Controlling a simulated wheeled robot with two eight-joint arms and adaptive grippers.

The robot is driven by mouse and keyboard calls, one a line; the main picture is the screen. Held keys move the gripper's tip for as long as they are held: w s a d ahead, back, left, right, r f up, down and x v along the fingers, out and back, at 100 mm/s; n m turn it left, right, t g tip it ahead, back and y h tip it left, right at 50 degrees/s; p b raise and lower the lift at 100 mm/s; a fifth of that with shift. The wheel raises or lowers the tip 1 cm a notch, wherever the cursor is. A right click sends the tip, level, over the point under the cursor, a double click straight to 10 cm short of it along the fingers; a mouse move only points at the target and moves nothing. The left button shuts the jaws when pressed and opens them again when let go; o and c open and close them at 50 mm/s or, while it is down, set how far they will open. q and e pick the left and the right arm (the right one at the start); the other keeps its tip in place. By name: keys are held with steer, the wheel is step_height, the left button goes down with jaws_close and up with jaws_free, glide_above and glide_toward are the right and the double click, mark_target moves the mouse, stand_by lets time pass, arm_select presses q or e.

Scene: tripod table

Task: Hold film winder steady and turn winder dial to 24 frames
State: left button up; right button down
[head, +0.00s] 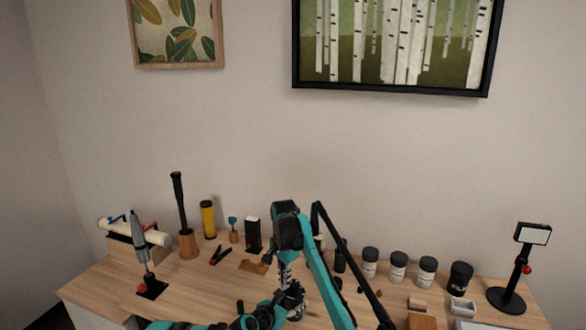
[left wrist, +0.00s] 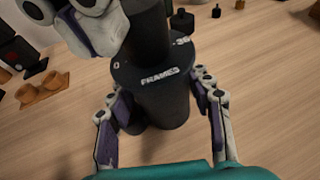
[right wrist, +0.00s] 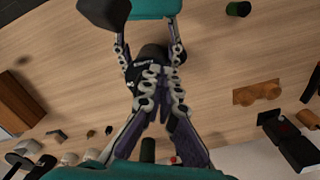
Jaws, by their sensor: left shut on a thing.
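The film winder (left wrist: 158,85) is a black upright cylinder in the left wrist view. White lettering on its upper face reads FRAMES, with a 0 to the left and 36 to the right. A narrower black dial (left wrist: 148,35) rises from its top. My left gripper (left wrist: 163,110) has a finger on each side of the body and is shut on it. My right gripper (right wrist: 161,75) is over the winder's top, its fingers close together beside the dial. Whether they touch or grip the dial is hidden. In the head view, my arms mostly cover the winder.
Several dark-lidded canisters (head: 398,266) stand to the right on the wooden table (head: 205,290). A phone stand (head: 518,270) is at the far right. A yellow cylinder (head: 208,219) and a black-handled tool (head: 180,205) stand left. A brown holder (right wrist: 257,93) lies near the winder.

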steer(key=shift+s+a, duration=0.1)
steer(key=shift+a, duration=0.2)
arm_select(q)
steer(key=o, duration=1.5)
steer(key=shift+c, duration=0.2)
